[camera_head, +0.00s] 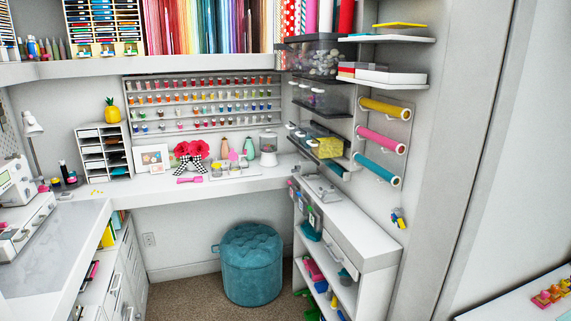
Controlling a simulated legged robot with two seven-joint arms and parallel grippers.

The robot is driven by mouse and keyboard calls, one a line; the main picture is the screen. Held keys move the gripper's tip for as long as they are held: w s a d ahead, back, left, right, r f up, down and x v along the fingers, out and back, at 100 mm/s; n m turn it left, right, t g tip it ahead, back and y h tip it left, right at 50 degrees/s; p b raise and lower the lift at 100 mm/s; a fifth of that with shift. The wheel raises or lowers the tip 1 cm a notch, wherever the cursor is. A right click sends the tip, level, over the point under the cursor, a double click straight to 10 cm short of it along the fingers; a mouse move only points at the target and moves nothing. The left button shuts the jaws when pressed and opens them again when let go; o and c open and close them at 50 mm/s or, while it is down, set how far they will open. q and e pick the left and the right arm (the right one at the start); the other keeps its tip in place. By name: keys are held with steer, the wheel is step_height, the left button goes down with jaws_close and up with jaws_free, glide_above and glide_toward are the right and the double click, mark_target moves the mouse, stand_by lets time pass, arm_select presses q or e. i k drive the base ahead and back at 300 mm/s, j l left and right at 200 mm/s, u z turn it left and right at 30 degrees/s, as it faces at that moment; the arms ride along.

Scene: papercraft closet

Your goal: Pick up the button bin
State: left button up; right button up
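No bin is clearly readable as the button bin. A large clear bin (313,58) with many small pale, roundish pieces that may be buttons sits on the upper wall shelf at right of centre. A second clear bin (325,97) stands on the shelf below it, its contents hard to make out. A yellow box or bin (328,147) sits on the lower shelf beside small jars. Neither of my grippers shows in the head view, so nothing is seen touching these bins.
A white shelf unit (345,228) stands below the wall shelves. Rolls of coloured material (385,108) hang to their right. A teal tufted stool (251,266) is on the carpet under the white counter (215,187). Carpet is clear around the stool.

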mark_target(326, 146)
steer(key=i+j+z, duration=0.1)
steer(key=i+z, duration=0.2)
steer(key=i, duration=0.2)
steer(key=i+j+z, duration=0.3)
steer(key=i, duration=0.2)
steer(key=i+j+z, duration=0.3)
steer(key=i, duration=0.15)
